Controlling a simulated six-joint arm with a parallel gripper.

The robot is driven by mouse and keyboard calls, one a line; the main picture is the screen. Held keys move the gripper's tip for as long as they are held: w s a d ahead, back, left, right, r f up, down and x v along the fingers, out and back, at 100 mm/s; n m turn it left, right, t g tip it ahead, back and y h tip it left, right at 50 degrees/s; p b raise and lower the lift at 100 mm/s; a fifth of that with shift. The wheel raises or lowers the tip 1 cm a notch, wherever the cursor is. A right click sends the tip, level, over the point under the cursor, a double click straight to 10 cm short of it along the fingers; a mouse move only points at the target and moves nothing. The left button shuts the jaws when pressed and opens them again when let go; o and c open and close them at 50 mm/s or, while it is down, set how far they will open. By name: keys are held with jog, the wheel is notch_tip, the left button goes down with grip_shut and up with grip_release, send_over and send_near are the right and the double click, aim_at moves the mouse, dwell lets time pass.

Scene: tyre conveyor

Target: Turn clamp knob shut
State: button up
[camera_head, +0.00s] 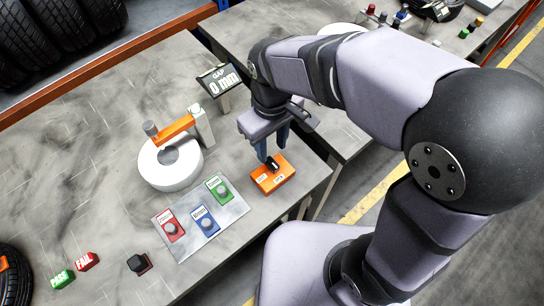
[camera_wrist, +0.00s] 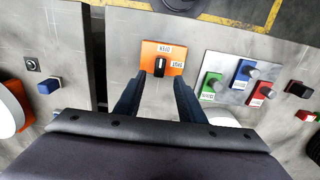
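The clamp knob (camera_wrist: 160,66) is a small black rotary knob on an orange box with white labels. In the wrist view its white mark line runs along the picture's vertical. In the head view the knob (camera_head: 272,164) sits near the table's right edge. My gripper (camera_head: 271,152) points down over the orange box (camera_head: 279,182). In the wrist view my gripper (camera_wrist: 158,82) has its two dark fingers spread, one on each side of the knob, with gaps visible. An orange clamp arm (camera_head: 175,129) with a grey tip reaches over a white ring (camera_head: 172,178).
A plate (camera_head: 235,212) with red, blue and green knob boxes lies beside the orange box. A display (camera_head: 220,80) reads "GAP 0 mm". PASS (camera_head: 62,279) and FAIL (camera_head: 87,261) blocks and a black block (camera_head: 138,263) stand at the front left.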

aim_at(272, 163)
jog(key=shift+f+p, duration=0.45)
jog(key=shift+f, duration=3.05)
grip_shut()
